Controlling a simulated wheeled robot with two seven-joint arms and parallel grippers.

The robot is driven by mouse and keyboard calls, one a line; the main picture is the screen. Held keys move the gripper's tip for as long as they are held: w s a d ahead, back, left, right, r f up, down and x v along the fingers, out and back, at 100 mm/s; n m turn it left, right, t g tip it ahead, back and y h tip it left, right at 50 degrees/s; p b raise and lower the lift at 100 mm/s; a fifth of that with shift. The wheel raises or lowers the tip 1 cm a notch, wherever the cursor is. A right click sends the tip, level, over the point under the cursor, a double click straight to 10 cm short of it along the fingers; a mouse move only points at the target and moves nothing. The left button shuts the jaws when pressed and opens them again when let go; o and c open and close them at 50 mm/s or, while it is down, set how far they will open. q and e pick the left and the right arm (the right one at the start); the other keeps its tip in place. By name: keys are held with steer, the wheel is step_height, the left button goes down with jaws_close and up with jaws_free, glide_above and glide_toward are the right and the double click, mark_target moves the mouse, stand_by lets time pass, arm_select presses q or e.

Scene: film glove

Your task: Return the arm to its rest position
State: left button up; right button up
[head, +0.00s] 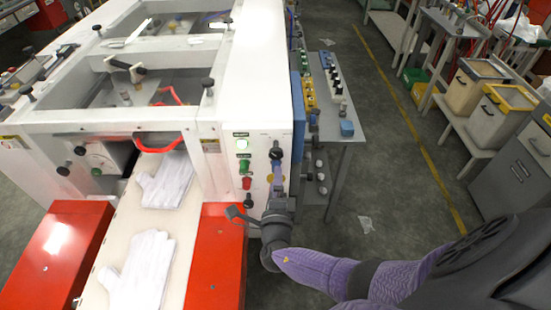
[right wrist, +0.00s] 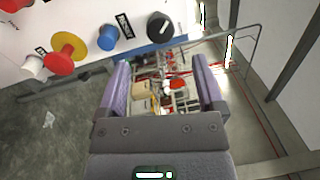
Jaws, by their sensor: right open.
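My right arm (head: 320,272) comes in from the lower right in the head view, purple with dark grey joints. Its gripper (head: 276,178) is in front of the right edge of the white machine's control panel (head: 240,185), partly hidden by my wrist. In the right wrist view the gripper (right wrist: 163,88) has its two purple fingers wide apart with nothing between them. The panel's knobs, white, red and yellow, blue and black, lie to the upper left there. My left gripper is not in view.
White gloves (head: 168,182) lie on the machine's pale conveyor (head: 98,295) between red covers (head: 218,262). A grey table (head: 353,130) with small parts stands right of the machine. Wooden bins (head: 500,115) are on a shelf further right. The grey floor between is mostly clear.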

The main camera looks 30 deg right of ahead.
steer(key=shift+s+a+f, duration=0.15)
steer(key=shift+s+a, duration=0.2)
steer(key=shift+s, duration=0.2)
steer(key=s+d+f+m+g+y+b, duration=0.1)
steer(key=s+f+m+g+b, duration=0.3)
steer(key=f, duration=0.5)
steer(key=s+f+m+g+y+b, duration=0.1)
steer(key=s+f+m+g+b, duration=0.2)
steer(key=s+f+m, duration=0.55)
steer(key=s+d+f+m+g+y+b, duration=0.1)
steer(key=s+f+m+g+b, duration=0.2)
steer(key=f, duration=0.8)
steer(key=s+a+f+m+g+y+b, duration=0.2)
steer(key=s+f+m+b, duration=0.3)
steer(key=m, duration=0.9)
steer(key=s+a+f+m+g+y+b, duration=0.3)
steer(key=s+a+f+m+y+b, duration=0.1)
steer(key=s+f+m, duration=0.8)
steer(key=s+m+b, duration=0.1)
steer(key=s+m, duration=0.1)
steer(key=s, duration=0.1)
steer(key=shift+s+a+f+g+y, duration=0.25)
steer(key=shift+s+a+g+y, duration=0.05)
steer(key=shift+a, duration=0.1)
